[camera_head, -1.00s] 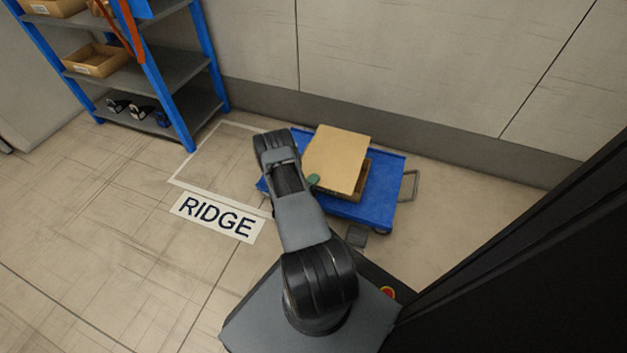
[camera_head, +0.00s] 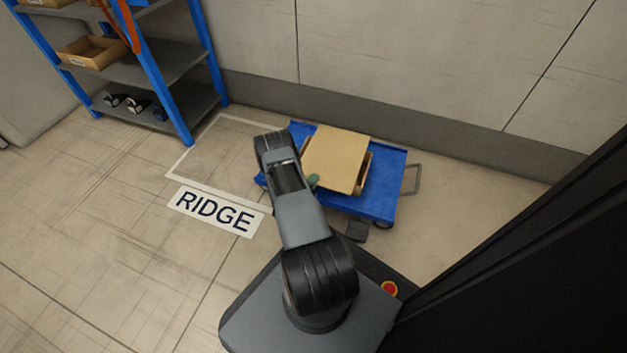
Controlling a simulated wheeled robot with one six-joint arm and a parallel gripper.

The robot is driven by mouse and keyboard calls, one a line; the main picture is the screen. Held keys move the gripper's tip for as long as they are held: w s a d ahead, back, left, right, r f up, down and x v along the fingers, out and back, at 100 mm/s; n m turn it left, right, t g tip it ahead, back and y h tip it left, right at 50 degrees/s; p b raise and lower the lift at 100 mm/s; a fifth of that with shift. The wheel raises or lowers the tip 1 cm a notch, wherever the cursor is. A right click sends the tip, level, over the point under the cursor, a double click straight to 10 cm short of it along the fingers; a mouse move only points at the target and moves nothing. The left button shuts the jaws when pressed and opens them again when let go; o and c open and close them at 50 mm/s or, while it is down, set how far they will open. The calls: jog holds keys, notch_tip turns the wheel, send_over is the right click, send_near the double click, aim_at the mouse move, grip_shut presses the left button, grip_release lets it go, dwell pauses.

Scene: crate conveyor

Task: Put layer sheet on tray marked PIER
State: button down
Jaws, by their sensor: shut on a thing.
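The layer sheet (camera_head: 337,158) is a flat tan board. It lies over a brown tray (camera_head: 366,174) on a blue cart (camera_head: 377,204). Only the tray's sides show, on the right and a little on the left; the sheet covers the rest, and no PIER mark is visible. I cannot tell whether the sheet touches the tray. My gripper (camera_head: 313,181) is mostly hidden behind my arm; a green tip shows at the sheet's lower left edge, shut on the sheet.
A floor sign reading RIDGE (camera_head: 215,211) lies left of my arm beside a white-outlined empty floor area. A blue shelf rack (camera_head: 170,75) stands at upper left. The wall (camera_head: 400,60) is behind the cart, and a dark panel (camera_head: 540,270) fills the right.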

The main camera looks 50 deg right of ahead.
jog(key=shift+f, duration=0.55)
jog(key=c, duration=1.2)
grip_release()
jog(key=shift+a, duration=0.1)
jog(key=a+p, duration=0.1)
jog(key=a, duration=0.3)
jog(key=a+p, duration=0.1)
jog(key=a, duration=0.4)
jog(key=s+a+p, duration=0.1)
jog(key=a+p, duration=0.1)
jog(key=a, duration=0.2)
jog(key=shift+a, duration=0.3)
jog(key=shift+w+r, duration=0.1)
